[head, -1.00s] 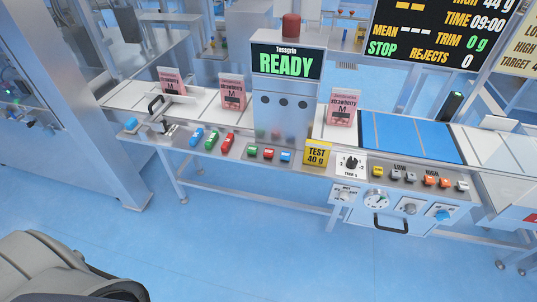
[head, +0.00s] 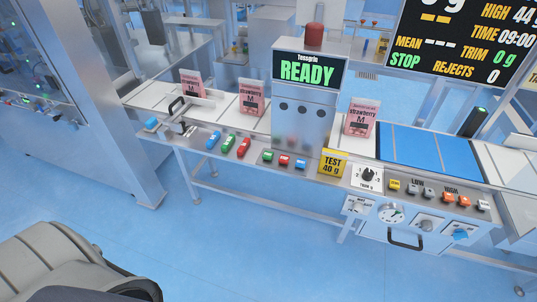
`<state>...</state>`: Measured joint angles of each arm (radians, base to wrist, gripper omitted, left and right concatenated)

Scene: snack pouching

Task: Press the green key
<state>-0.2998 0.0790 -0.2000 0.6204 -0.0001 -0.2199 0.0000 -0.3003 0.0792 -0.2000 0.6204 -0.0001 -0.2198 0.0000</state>
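The green key (head: 268,157) is a small button on the front ledge of the metal machine, below the READY display (head: 308,69). It is at the left end of a short row, with a red key (head: 284,160) and a blue key (head: 300,164) to its right. Neither of my grippers shows in the head view. Nothing visible touches the green key.
Pink strawberry pouches (head: 251,98) stand along the conveyor. A yellow TEST 40 g sign (head: 332,162) stands right of the keys. A control panel with a dial (head: 369,174), coloured buttons and a drawer handle (head: 404,243) is further right.

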